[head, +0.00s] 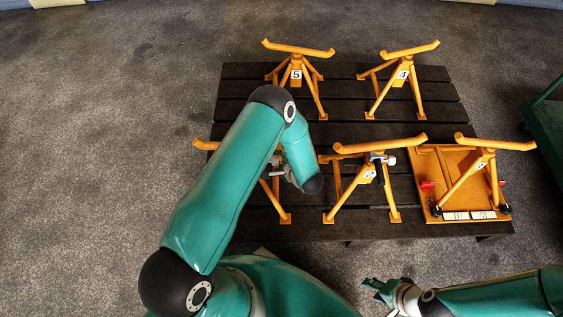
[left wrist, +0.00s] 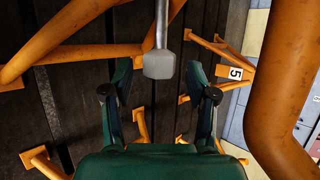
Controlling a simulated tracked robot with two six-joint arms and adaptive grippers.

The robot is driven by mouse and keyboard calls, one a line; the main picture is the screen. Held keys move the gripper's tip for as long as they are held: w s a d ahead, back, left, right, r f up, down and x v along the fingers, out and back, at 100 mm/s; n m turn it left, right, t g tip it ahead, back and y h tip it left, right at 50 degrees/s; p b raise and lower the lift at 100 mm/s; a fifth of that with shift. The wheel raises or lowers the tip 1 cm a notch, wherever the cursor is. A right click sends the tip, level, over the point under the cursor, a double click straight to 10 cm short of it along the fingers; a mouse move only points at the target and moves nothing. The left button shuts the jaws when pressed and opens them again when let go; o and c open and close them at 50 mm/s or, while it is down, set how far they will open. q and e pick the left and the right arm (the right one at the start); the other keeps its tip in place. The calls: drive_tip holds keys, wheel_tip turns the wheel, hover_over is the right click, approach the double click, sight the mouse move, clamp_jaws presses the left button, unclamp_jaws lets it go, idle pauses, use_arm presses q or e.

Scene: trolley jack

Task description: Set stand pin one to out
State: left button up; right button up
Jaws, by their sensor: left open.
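The front-left orange stand (head: 206,144) is mostly hidden behind my left arm in the head view; its number does not show. In the left wrist view a grey pin with a blocky head (left wrist: 159,66) projects from the top, close to orange tubes (left wrist: 90,52). My left gripper (left wrist: 158,72) is open, its two fingers on either side of the pin head with gaps between. In the head view this gripper (head: 279,170) is partly covered by my arm beside that stand. My right gripper (head: 381,290) is low in the head view, away from the stands; its opening is unclear.
Stand 5 (head: 297,76) and stand 4 (head: 402,76) are at the back of the dark slatted platform (head: 345,98). Another stand (head: 370,174) with a grey pin (head: 388,160) is front centre. A further stand (head: 482,164) is on an orange board (head: 432,166). A green object (head: 547,125) is far right.

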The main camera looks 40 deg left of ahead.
use_arm(q)
drive_tip(key=v, duration=1.2)
idle(0.4)
